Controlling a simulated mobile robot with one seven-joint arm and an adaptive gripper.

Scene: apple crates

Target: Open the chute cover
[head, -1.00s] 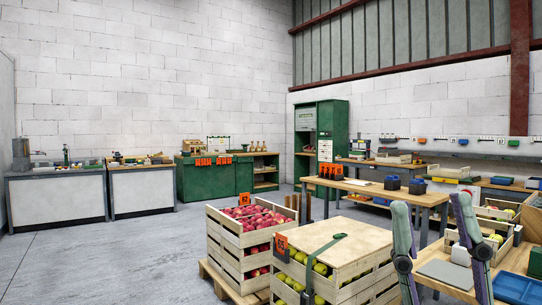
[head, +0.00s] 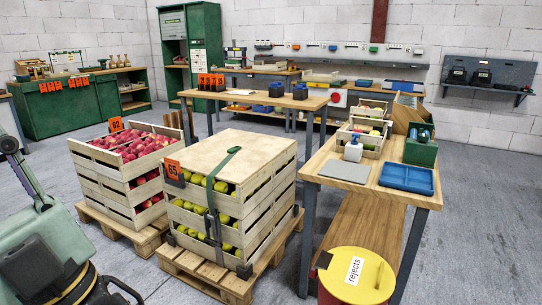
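A round yellow lid (head: 378,277) with a white label reading "rejects" (head: 355,269) covers the top of a red bin (head: 340,291) at the bottom right of the head view. It looks closed; the bin's lower part is cut off by the picture edge. No other piece that could be a chute cover stands out. My gripper is not in this view, so its state does not show.
A wooden table (head: 346,171) with a blue tray (head: 406,178), a green box (head: 420,152) and a pump bottle (head: 353,148) stands behind the bin. A strapped crate of green apples (head: 272,198) and a crate of red apples (head: 110,190) stand on pallets at left. Grey floor lies between crate and table.

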